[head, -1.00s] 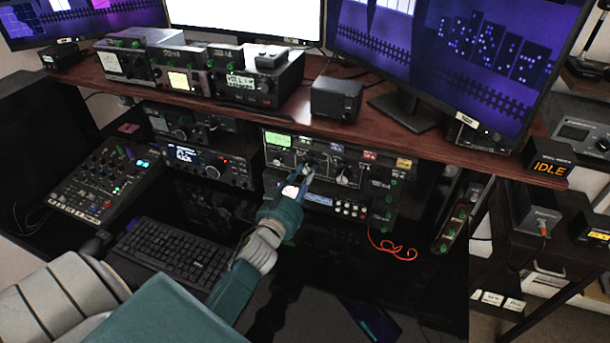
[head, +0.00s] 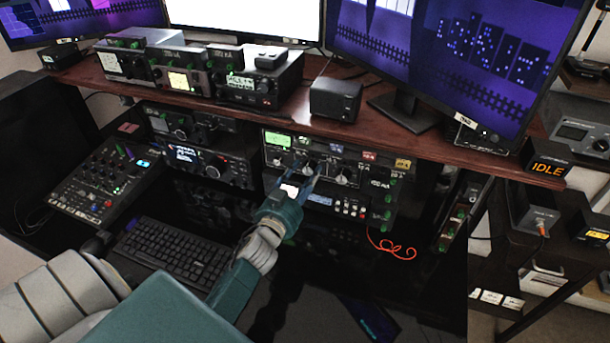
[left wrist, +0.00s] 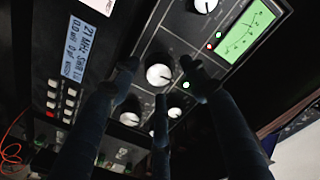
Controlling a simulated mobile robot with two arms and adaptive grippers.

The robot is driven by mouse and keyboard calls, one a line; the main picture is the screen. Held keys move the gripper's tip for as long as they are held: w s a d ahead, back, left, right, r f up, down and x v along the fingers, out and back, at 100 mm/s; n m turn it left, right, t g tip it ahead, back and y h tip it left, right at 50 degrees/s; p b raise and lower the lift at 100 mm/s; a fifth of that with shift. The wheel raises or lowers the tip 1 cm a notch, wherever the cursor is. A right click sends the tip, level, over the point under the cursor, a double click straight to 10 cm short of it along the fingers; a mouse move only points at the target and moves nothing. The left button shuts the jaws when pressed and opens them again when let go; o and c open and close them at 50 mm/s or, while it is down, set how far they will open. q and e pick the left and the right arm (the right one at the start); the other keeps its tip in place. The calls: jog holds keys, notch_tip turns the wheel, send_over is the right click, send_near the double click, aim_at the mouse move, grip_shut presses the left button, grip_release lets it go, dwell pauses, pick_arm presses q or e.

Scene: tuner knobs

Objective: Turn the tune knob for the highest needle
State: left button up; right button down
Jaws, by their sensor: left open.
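The tuner (head: 325,147) stands under the shelf, with a lit green meter (head: 278,140) at its upper left. My left gripper (head: 297,178) is open in front of the tuner's knobs, fingers spread. In the left wrist view its fingertips (left wrist: 160,72) lie on either side of a round silver knob (left wrist: 159,75); I cannot tell whether they touch it. A third finger is below that knob. The green meter (left wrist: 250,30) is clear of the fingers in that view, but its needle is too small to read surely. Knob labels are not legible. My right gripper is not in view.
Other knobs sit close by, one near the meter (left wrist: 205,5) and smaller ones (left wrist: 175,112). A wooden shelf (head: 420,153) overhangs the tuner. A keyboard (head: 178,252) lies left of my forearm, and a red coiled cable (head: 392,246) hangs at the right.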

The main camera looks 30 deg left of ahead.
pick_arm(q)
jog(key=s+d, duration=0.2)
jog(key=s, duration=0.9)
jog(key=shift+s+d+r, duration=0.15)
jog(key=shift+s+d, duration=0.05)
jog(key=shift+s, duration=0.15)
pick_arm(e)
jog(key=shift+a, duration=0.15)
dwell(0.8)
